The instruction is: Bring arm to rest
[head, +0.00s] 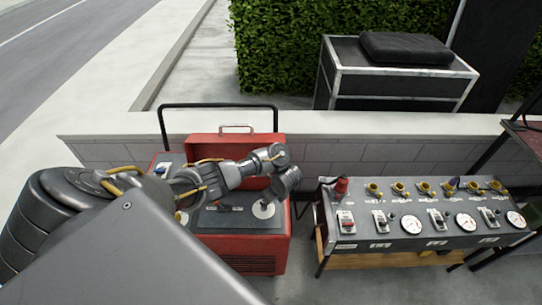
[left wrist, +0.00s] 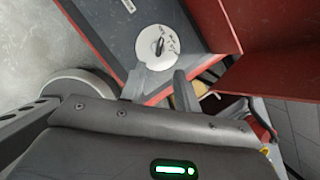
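My left arm comes in from the left in the head view and reaches over a red machine (head: 263,263) with a raised red lid. My left gripper (head: 278,195) hangs above the machine's dark top panel, close to a round white dial (head: 263,209). In the left wrist view, the two fingers of my left gripper (left wrist: 159,88) stand apart with nothing seen between them. The white dial (left wrist: 158,46) with a dark knob lies just beyond the fingertips. I cannot tell whether a finger touches the panel. My right gripper is not in view.
A grey control box (head: 400,238) with several gauges, switches and yellow-ringed sockets stands right of the machine. A low wall (head: 400,155) runs behind both. Beyond it are a hedge (head: 290,50) and a black case (head: 395,85). The red lid (head: 210,146) is close behind my arm.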

